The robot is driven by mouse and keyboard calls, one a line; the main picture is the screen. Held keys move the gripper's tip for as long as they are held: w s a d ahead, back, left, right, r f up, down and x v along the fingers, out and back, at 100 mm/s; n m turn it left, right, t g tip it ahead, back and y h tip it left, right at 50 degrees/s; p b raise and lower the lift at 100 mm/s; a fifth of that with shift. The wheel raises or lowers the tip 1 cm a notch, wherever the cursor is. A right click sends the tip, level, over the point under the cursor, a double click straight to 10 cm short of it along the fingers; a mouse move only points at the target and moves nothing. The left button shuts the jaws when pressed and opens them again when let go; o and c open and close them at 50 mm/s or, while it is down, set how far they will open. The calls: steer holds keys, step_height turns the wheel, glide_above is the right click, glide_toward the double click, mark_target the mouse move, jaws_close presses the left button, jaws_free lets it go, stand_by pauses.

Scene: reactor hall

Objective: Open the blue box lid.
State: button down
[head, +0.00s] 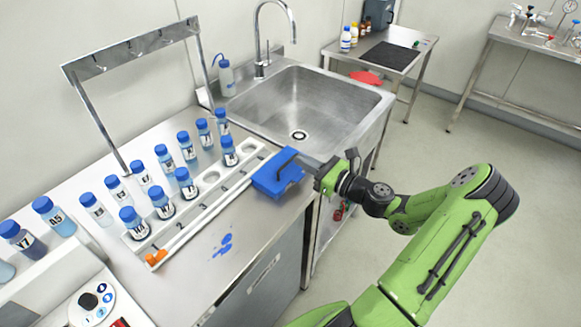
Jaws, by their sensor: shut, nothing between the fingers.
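The blue box (268,184) sits on the steel counter near its right edge, just in front of the sink. A dark bar, apparently a handle, lies across its top. The lid looks down, though the seam is too small to make out. My gripper (321,182) is just right of the box, beyond the counter's edge.
A white rack (205,205) with several blue-capped bottles stands left of the box. A steel sink (310,105) with a tall tap lies behind. A blue spill (223,245) marks the counter in front. A metal frame (135,50) rises at the back left. Open floor lies to the right.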

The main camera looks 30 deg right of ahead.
steer(key=shift+w+a+r+p, duration=0.2)
steer(key=shift+w+r+p, duration=0.3)
steer(key=shift+w+p, duration=0.1)
steer(key=shift+w+a+r+p, duration=0.2)
steer(key=shift+w+r+p, duration=0.25)
steer(key=shift+w+p, duration=0.1)
steer(key=shift+w, duration=0.1)
steer(key=shift+p+x, duration=0.7)
steer(key=shift+x, duration=1.2)
steer(key=shift+p+x, duration=0.6)
steer(key=shift+x, duration=0.9)
steer(key=r+p+v, duration=0.2)
steer(key=p+v, duration=0.1)
steer(key=v, duration=0.9)
steer(key=shift+p, duration=0.35)
